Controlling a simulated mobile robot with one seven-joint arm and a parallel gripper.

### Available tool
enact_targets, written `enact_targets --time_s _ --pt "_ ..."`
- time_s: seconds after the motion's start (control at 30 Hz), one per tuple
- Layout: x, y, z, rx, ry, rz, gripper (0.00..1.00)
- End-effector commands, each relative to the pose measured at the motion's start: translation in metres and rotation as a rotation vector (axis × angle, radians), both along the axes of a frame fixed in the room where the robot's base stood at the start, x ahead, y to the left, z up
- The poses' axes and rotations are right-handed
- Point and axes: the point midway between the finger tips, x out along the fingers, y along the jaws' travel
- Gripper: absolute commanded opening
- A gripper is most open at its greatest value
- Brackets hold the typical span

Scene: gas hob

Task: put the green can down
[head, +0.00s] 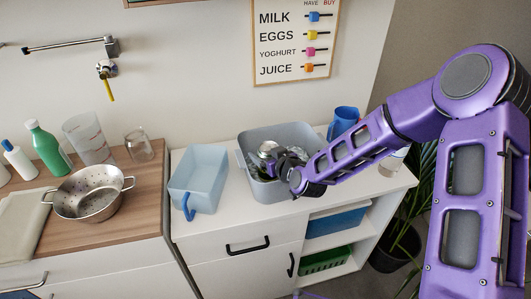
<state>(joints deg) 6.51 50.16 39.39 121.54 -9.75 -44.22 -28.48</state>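My gripper (275,161) is at the end of my purple arm, over or inside the grey bin (248,142) on the white cabinet. The fingers are small and dark here, and the wrist partly covers them. A silvery round shape shows by the fingers, and dark greenish patches show inside the bin below. I cannot tell whether either belongs to the green can, or whether the fingers hold anything. No green can shows clearly elsewhere in the head view.
A light blue open container (199,176) stands left of the bin. A blue jug (344,121) is behind my forearm. A metal colander (90,196), a green bottle (47,148) and clear vessels stand on the wooden counter (140,211). Bare white cabinet top (225,230) lies in front of the containers.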

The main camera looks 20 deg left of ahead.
Motion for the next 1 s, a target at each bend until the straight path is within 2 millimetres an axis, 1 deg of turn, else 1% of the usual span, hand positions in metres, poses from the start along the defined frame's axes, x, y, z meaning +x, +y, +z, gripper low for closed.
enact_targets --time_s 0.13,0.67,0.77,0.8,0.9,1.0 --pt "0.001 0.0 0.002 0.001 -0.003 -0.001 0.0" --pt "0.001 0.0 -0.011 0.0 -0.004 0.0 0.0" --pt "0.001 0.0 -0.01 0.0 -0.004 0.0 0.0" --pt "0.0 0.0 -0.011 -0.001 -0.001 -0.001 0.85" --pt "0.0 0.0 -0.011 0.0 -0.002 -0.001 1.0" --pt "0.0 0.0 -0.011 0.0 -0.002 -0.001 1.0"
